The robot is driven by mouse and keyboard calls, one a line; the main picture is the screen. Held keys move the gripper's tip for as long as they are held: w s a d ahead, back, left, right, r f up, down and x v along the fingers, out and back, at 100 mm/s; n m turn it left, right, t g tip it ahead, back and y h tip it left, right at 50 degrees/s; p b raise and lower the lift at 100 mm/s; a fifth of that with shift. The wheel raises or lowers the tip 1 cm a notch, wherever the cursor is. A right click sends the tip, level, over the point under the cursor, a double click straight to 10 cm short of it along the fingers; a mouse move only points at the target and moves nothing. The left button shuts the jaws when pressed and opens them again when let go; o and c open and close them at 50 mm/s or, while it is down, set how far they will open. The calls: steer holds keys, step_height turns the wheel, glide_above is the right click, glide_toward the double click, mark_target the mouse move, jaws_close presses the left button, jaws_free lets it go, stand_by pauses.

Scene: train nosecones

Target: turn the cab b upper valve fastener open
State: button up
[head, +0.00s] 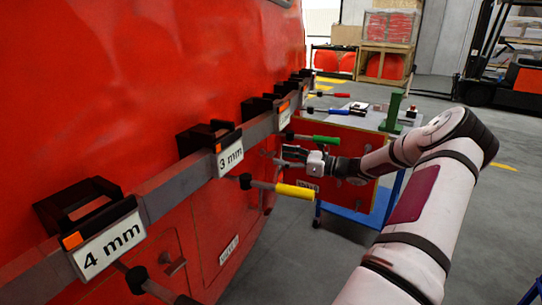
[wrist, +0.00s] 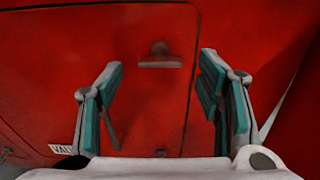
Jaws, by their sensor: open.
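A small dull-red fastener with a flat protruding handle (wrist: 160,57) sits on the red panel in the wrist view, next to a dark vertical seam. It lies between and beyond my two fingertips, and its handle looks roughly horizontal. My gripper (head: 290,155) is open and empty close to the red nosecone side in the head view; its teal-padded fingers (wrist: 161,75) spread either side of the fastener in the wrist view. No contact shows. In the head view the fastener near my fingers is too small to make out. A white label (wrist: 60,148) is partly cut off at lower left.
The nosecone's grey rail carries black holders with 4 mm (head: 105,243) and 3 mm (head: 230,155) signs. Yellow (head: 297,190) and green (head: 318,138) handled tools stick out near my gripper. A blue-framed table (head: 345,208) stands behind my arm. Open floor lies below.

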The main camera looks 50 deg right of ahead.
mark_target(275, 154)
steer(key=shift+x, duration=2.3)
steer(key=c, duration=1.2)
